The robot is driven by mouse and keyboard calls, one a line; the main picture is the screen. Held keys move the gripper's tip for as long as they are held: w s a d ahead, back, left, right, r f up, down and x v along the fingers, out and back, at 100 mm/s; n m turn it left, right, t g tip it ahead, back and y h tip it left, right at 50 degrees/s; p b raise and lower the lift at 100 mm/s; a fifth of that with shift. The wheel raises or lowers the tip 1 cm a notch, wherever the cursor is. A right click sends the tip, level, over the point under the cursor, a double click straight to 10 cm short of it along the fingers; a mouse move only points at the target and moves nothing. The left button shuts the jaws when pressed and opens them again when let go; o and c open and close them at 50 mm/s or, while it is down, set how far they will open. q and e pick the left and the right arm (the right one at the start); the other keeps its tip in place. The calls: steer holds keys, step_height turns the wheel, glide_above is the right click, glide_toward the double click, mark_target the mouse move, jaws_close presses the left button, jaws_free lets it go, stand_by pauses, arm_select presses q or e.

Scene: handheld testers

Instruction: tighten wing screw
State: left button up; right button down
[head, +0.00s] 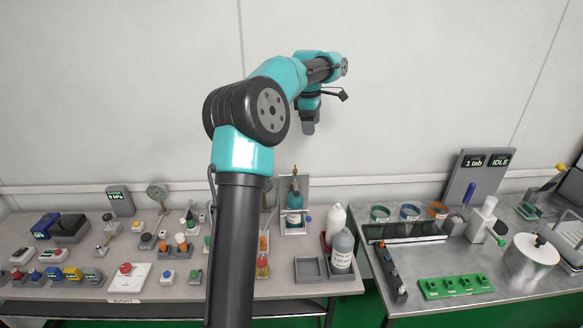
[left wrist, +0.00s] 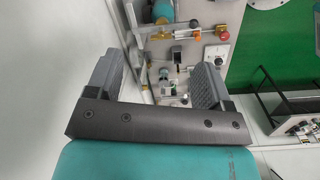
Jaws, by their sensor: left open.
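My left gripper (head: 309,126) hangs high in front of the pale wall, above the back of the left bench and clear of everything on it. In the left wrist view its two grey fingers (left wrist: 157,88) are wide apart with nothing between them. Past the fingers, small fittings (left wrist: 178,85) stand on a pale surface, too small to tell apart. I cannot pick out a wing screw for certain in either view. My own arm hides part of the left bench. My right gripper is not in view.
The left bench (head: 60,220) bears several buttons, switches, gauges, a grey tray (head: 311,268) and a labelled grey bottle (head: 342,250). The right bench bears a green strip (head: 455,286), a white cylinder (head: 528,262) and a display stand (head: 477,178). A gap separates the benches.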

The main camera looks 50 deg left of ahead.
mark_target(295, 169)
arm_select(q)
steer(key=s+a+n, duration=0.2)
steer(key=s+a+n+g, duration=0.1)
steer(key=a+n, duration=0.1)
steer(key=shift+s+r, duration=0.1)
steer(key=shift+r, duration=0.15)
steer(key=shift+d+f, duration=0.1)
step_height(295, 169, down, 17)
steer(key=shift+f, duration=0.1)
stand_by(0.5)
steer(key=c, duration=0.9)
